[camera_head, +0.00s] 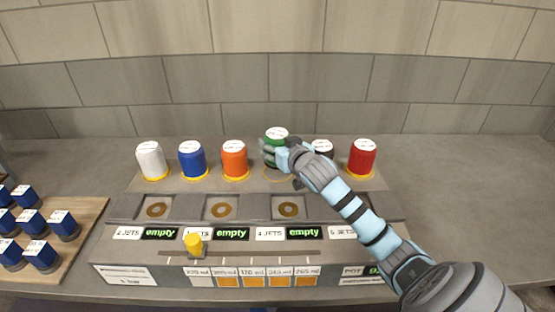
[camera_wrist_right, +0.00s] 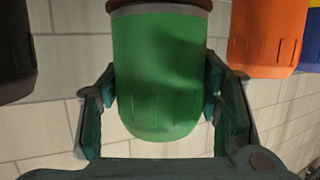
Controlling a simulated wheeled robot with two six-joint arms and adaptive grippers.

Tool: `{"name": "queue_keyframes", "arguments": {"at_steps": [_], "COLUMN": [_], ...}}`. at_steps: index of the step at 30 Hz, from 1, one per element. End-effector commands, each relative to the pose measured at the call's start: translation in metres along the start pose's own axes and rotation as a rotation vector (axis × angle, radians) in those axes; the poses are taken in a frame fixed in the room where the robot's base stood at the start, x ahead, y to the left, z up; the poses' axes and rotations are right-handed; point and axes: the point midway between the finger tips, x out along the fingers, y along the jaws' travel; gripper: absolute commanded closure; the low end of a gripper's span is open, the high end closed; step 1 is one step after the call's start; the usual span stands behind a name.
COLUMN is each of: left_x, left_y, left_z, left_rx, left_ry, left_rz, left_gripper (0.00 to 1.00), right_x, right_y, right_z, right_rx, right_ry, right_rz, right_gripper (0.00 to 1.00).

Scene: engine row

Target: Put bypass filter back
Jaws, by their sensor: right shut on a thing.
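My right gripper (camera_head: 281,152) is shut on a green filter (camera_head: 276,134) in the back row of the engine panel. In the right wrist view the green filter (camera_wrist_right: 158,75) sits between the two fingers, with a grey and brown band at one end. Its top stands higher than its neighbours, and a thin ring shows on the panel below it, so it appears raised. Which filter is the bypass filter is not marked legibly. My left gripper is not in view.
An orange filter (camera_head: 234,158), a blue one (camera_head: 192,160) and a white one (camera_head: 150,160) stand to the left. A black one (camera_head: 322,147), partly hidden, and a red one (camera_head: 362,158) stand right. A yellow slider knob (camera_head: 194,243) is in front. A wooden board (camera_head: 88,222) holds several blue blocks.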

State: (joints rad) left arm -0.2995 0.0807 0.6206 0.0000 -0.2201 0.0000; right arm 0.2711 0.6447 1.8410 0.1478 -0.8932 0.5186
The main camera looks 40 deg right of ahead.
Motion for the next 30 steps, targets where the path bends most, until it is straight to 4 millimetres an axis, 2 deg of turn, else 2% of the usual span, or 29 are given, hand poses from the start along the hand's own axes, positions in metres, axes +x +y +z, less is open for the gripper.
{"name": "queue_keyframes", "arguments": {"at_steps": [3,6,14,15,18,30], "left_x": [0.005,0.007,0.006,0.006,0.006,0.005], "left_y": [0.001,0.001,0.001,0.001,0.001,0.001], "left_z": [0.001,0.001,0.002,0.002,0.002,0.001], "left_rx": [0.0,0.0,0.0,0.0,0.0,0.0], "left_ry": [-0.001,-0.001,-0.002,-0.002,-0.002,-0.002], "left_rz": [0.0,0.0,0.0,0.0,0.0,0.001], "left_gripper": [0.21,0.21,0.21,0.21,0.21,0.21], "right_x": [0.007,0.011,0.011,0.011,0.011,0.007], "right_y": [0.0,0.0,0.0,0.0,0.0,0.001], "right_z": [0.025,0.037,0.037,0.038,0.038,0.037], "right_rx": [0.0,0.0,-0.001,-0.001,-0.001,-0.001], "right_ry": [-0.003,-0.001,0.0,-0.002,-0.002,-0.003], "right_rz": [0.0,-0.001,0.0,0.0,0.0,0.0], "right_gripper": [0.86,0.86,0.86,0.37,0.22,0.22]}}
